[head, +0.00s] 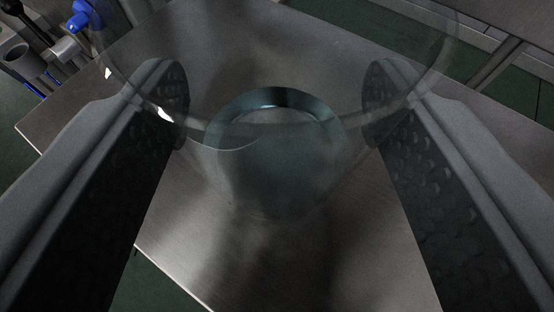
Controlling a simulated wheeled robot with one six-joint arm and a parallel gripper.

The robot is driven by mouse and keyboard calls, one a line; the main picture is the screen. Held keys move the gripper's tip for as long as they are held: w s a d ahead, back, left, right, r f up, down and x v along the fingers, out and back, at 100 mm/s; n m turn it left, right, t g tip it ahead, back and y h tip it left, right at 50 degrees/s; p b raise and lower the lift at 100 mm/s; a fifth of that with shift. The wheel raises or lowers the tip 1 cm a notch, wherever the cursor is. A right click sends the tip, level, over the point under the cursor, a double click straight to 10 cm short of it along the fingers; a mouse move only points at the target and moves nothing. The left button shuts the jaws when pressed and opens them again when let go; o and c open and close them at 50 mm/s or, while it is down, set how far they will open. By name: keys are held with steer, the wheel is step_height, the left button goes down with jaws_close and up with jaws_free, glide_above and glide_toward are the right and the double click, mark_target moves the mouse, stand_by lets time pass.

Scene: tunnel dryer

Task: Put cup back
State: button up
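A clear glass cup (283,170) fills the middle of the head view. Its wide round rim spans the upper part of the picture and is cut off at the top. The narrower, blue-tinted bottom shows at the centre. My gripper (276,105) has one dark, textured finger on each side of the cup, set wide apart. The fingertips show through the glass and appear to press against its walls. I cannot tell whether the bottom touches the metal table (185,225) below.
The brushed metal tabletop around the cup looks bare. Its edges run diagonally at left and right, with dark green floor (160,285) beyond. Blue and grey fittings (65,45) stand at the top left. A metal frame (495,65) shows at the top right.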

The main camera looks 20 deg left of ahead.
steer(key=shift+f, duration=0.5)
steer(key=shift+f, duration=0.1)
steer(key=o, duration=1.1)
steer(key=shift+c, duration=0.2)
steer(key=shift+s, duration=0.15)
steer(key=v, duration=1.1)
steer(key=shift+s+r, duration=0.25)
steer(key=shift+s, duration=0.1)
steer(key=shift+d, duration=0.1)
steer(key=s+a+r+m+t+h, duration=0.1)
steer(key=s+r, duration=0.3)
steer(key=s, duration=0.4)
steer(key=s+a+r+m+t+h, duration=0.1)
steer(key=s+r, duration=0.3)
steer(key=s, duration=0.5)
steer(key=s+a+r+m+t+h, duration=0.1)
steer(key=s+r, duration=0.3)
steer(key=s, duration=0.5)
steer(key=shift+s+a+t+h, duration=0.2)
steer(key=shift+a+t+h, duration=0.2)
steer(key=shift+t, duration=0.1)
